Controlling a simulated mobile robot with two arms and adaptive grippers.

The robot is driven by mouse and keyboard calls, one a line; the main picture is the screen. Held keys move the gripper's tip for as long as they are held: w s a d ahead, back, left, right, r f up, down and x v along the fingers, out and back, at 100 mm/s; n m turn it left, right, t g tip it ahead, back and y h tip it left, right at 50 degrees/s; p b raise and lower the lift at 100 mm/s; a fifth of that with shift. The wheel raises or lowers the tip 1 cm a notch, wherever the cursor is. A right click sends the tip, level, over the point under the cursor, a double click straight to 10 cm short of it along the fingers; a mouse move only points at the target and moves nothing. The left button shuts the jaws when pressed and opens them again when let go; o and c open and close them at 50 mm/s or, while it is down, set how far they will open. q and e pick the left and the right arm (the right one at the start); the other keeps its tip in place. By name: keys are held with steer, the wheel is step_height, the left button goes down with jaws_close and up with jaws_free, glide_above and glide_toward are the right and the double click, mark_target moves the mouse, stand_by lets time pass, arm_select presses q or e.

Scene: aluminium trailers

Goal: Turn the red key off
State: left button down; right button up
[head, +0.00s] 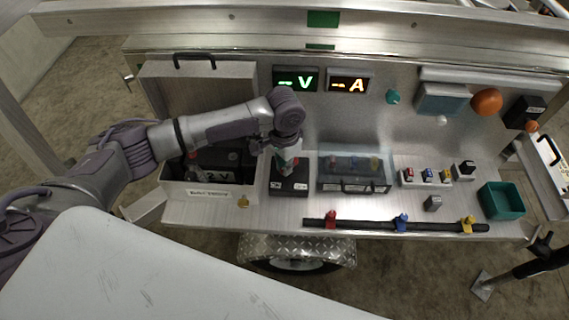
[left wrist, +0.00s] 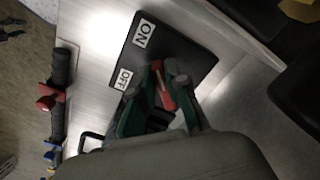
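The red key (left wrist: 163,88) shows in the left wrist view on a black switch box (left wrist: 190,55) with white ON and OFF labels. In the head view the black box (head: 289,187) sits on the trailer's bench, mostly under my left gripper (head: 286,166). My left gripper points down at the box, and its green fingers (left wrist: 160,92) are on both sides of the red key. Whether they press on it is too dark to tell. Which label the key is turned to is also unclear. My right gripper is out of view.
A labelled white bin (head: 209,190) stands left of the box, and a clear-lidded case (head: 354,182) right of it. A black bar (head: 365,225) with red, blue and yellow clips lies along the front edge. A green tray (head: 501,201) is far right. V and A displays (head: 296,80) are behind.

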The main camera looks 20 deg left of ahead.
arm_select(q)
steer(key=shift+r+p, duration=0.15)
steer(key=shift+p, duration=0.5)
steer(key=n+p, duration=0.3)
steer(key=p, duration=0.1)
steer(key=d+n+p, duration=0.1)
steer(key=n+p, duration=0.2)
steer(key=p, duration=0.1)
steer(key=n+p, duration=0.3)
steer(key=p, duration=0.2)
steer(key=shift+s+d+r, duration=0.1)
steer(key=shift+d, duration=0.15)
steer(key=n+p, duration=0.2)
steer(key=n, duration=0.1)
steer(key=n+p, duration=0.1)
steer(key=n, duration=0.1)
steer(key=shift+w+d, duration=0.2)
steer(key=shift+d, duration=0.05)
steer(key=n, duration=0.1)
steer(key=n+p, duration=0.1)
steer(key=shift+w+d+n+p, duration=0.2)
steer(key=shift+n+p, duration=0.1)
steer(key=shift+n, duration=0.1)
steer(key=shift+w+f+n, duration=0.1)
steer(key=shift+f+n, duration=0.1)
steer(key=shift+n, duration=0.4)
steer(key=shift+a, duration=0.1)
steer(key=c, duration=1.2)
jaws_free()
